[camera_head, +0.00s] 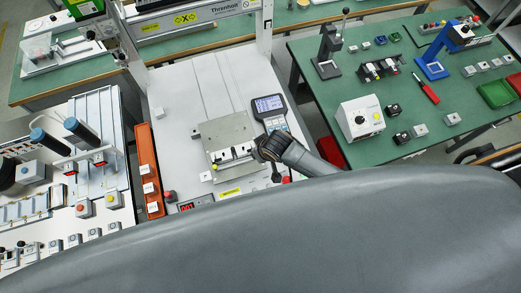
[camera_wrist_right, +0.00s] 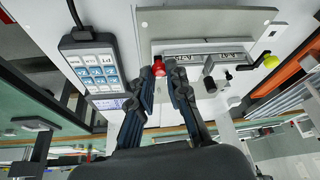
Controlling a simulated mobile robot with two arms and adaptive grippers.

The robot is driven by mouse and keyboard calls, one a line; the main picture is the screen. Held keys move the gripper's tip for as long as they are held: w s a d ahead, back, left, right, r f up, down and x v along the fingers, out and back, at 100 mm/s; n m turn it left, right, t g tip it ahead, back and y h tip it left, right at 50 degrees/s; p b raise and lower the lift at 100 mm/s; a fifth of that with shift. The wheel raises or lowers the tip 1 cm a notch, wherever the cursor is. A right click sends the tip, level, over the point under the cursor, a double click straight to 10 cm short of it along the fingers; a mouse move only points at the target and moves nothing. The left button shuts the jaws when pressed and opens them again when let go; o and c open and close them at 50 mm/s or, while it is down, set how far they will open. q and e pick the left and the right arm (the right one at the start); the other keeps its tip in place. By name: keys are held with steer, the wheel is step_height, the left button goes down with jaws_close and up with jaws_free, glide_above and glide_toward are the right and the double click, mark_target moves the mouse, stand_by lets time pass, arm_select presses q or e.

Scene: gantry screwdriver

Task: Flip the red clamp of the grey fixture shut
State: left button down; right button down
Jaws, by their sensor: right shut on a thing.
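The grey fixture (camera_head: 235,130) lies on the white bench in the middle of the head view; its plate also shows in the right wrist view (camera_wrist_right: 185,22). A metal block with a slot strip sits on it, with a yellow knob (camera_wrist_right: 271,61) at one end. The red clamp's red tip (camera_wrist_right: 159,68) is at the other end. My right gripper (camera_wrist_right: 164,72) is at the clamp, its fingers either side of the red tip and shut on it. In the head view the gripper (camera_head: 256,152) covers the clamp. The clamp's lever angle is unclear. My left gripper is out of view.
A handheld pendant (camera_head: 269,106) lies close beside the fixture. An orange tray (camera_head: 146,160) and a red button (camera_head: 170,196) are to its left. The gantry post (camera_head: 264,30) stands behind. The white bench beyond the fixture (camera_head: 205,85) is clear. A green table with tools is at right.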

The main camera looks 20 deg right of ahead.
steer(key=shift+a+m, duration=0.1)
steer(key=shift+m, duration=0.2)
steer(key=c, duration=1.3)
jaws_free()
steer(key=shift+r, duration=0.1)
steer(key=v, duration=1.2)
steer(key=shift+a, duration=0.1)
